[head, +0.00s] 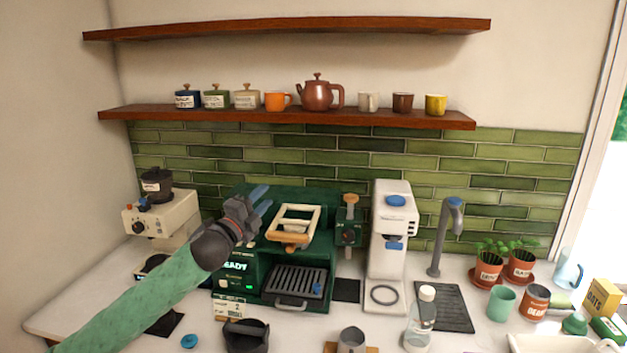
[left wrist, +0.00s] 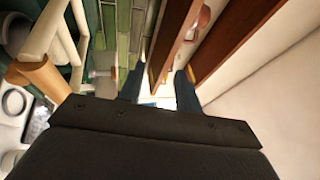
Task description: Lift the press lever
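The dark green machine (head: 262,252) stands against the tiled wall, with a "READY" display on its front. A cream frame with a wooden grip bar, seemingly the press lever (head: 291,232), sits at its top. Its cream tubes and wooden grip (left wrist: 42,78) also show at the left of the left wrist view. My left gripper (head: 262,200) is just left of the frame, above the machine's top left. Its two blue fingers (left wrist: 158,88) are apart with nothing between them. It appears not to touch the frame. My right gripper is not in view.
A small green unit with a wooden-topped lever (head: 350,205) stands right of the machine, then a white dispenser (head: 392,240) and a tap (head: 445,235). A cream grinder (head: 160,225) is at left. A shelf (head: 290,117) with cups and a teapot hangs above.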

